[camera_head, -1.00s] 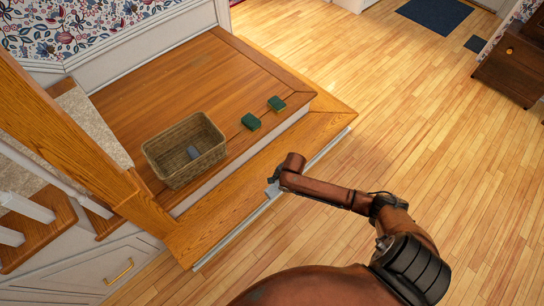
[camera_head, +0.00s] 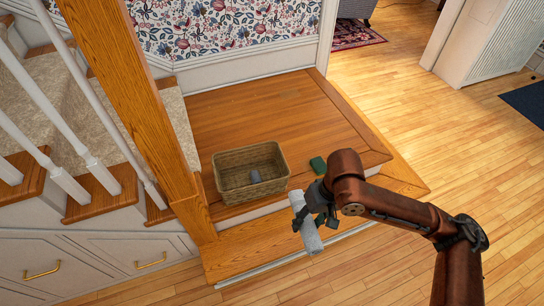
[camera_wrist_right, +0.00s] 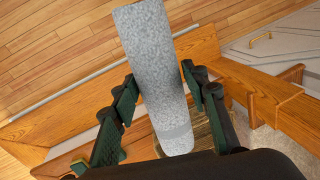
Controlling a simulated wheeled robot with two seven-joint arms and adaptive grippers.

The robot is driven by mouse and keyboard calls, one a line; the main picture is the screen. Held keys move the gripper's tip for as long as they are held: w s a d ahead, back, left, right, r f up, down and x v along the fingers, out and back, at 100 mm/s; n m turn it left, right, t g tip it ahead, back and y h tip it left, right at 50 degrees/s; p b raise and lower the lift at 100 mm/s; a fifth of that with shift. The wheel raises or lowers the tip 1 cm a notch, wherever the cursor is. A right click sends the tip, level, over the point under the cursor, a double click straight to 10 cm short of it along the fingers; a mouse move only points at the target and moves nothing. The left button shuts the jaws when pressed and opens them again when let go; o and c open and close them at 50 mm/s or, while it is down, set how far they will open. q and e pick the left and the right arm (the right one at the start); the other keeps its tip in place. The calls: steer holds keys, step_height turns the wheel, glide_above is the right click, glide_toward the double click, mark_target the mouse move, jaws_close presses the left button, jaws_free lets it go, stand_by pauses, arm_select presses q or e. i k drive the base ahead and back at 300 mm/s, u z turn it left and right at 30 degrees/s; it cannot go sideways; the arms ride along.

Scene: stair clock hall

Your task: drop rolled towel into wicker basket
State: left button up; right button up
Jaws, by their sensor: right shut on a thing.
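The wicker basket (camera_head: 262,194) stands open on the wooden landing, left of my right gripper (camera_head: 312,208). A small grey-blue thing (camera_head: 255,176) lies inside it. My right gripper is shut on a rolled grey towel (camera_head: 308,233), held tilted in the air over the lower step in the head view, outside the basket's opening. In the right wrist view the towel (camera_wrist_right: 155,65) stands out lengthwise between the two fingers. My left gripper is not in view.
A green block (camera_head: 318,165) lies on the landing right of the basket, close to my right arm. A wooden newel post (camera_head: 140,105) and white balusters (camera_head: 85,150) stand to the left. Open wooden floor (camera_head: 400,85) lies to the right.

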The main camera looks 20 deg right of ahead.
mark_target(239, 184)
steer(key=u, duration=0.15)
steer(key=i, duration=0.85)
steer(key=u, duration=0.5)
